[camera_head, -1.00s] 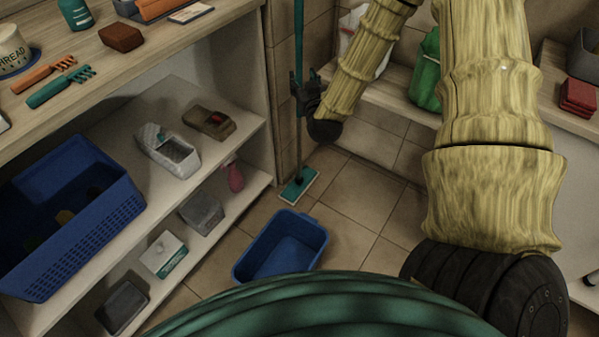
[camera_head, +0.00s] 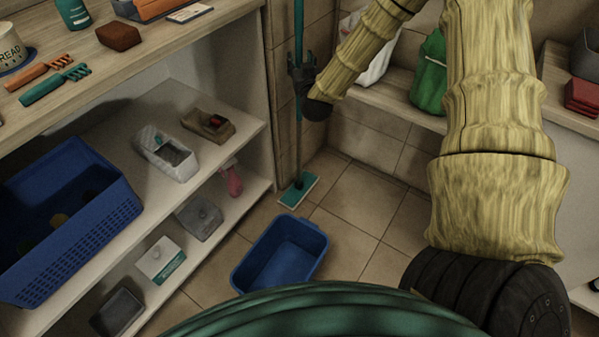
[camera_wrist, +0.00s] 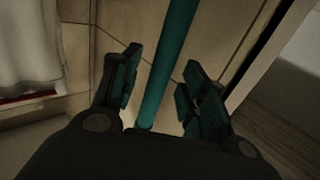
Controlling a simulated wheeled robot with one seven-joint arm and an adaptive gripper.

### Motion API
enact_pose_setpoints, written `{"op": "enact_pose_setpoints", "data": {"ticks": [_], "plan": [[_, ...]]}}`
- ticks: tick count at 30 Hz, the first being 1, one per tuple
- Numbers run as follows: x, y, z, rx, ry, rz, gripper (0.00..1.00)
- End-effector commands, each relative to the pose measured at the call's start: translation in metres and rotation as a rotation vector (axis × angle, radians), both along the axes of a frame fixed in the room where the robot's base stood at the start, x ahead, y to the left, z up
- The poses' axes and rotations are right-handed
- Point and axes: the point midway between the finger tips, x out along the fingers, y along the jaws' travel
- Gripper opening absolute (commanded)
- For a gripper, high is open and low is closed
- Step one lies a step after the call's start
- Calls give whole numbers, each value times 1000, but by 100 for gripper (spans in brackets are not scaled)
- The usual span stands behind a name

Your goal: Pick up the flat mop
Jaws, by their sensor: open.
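The flat mop (camera_head: 298,190) stands upright in the corner between the shelf unit and the tiled wall, its teal rectangular head flat on the floor. Its long handle is teal on the upper part and greyish lower down. My gripper (camera_head: 299,72) is at the handle, well above the mop head. In the wrist view the teal handle (camera_wrist: 166,65) runs between the two open fingers of my gripper (camera_wrist: 158,92), with a visible gap on each side. The handle's top end is out of view.
A blue basin (camera_head: 282,254) sits on the floor in front of the mop. The shelf unit (camera_head: 262,150) stands close on the left, holding a blue basket (camera_head: 75,225). A bench with a green bag (camera_head: 430,80) is on the right.

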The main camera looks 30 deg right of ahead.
Motion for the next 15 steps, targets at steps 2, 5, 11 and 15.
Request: {"op": "enact_pose_setpoints", "data": {"ticks": [2, 5, 11, 15], "plan": [[10, -4, -2, 0, -1, -1, 44], [18, -7, -1, 0, -1, -1, 44], [23, -8, -1, 0, 1, 1, 44], [23, -9, -1, 0, 1, 1, 42]]}}
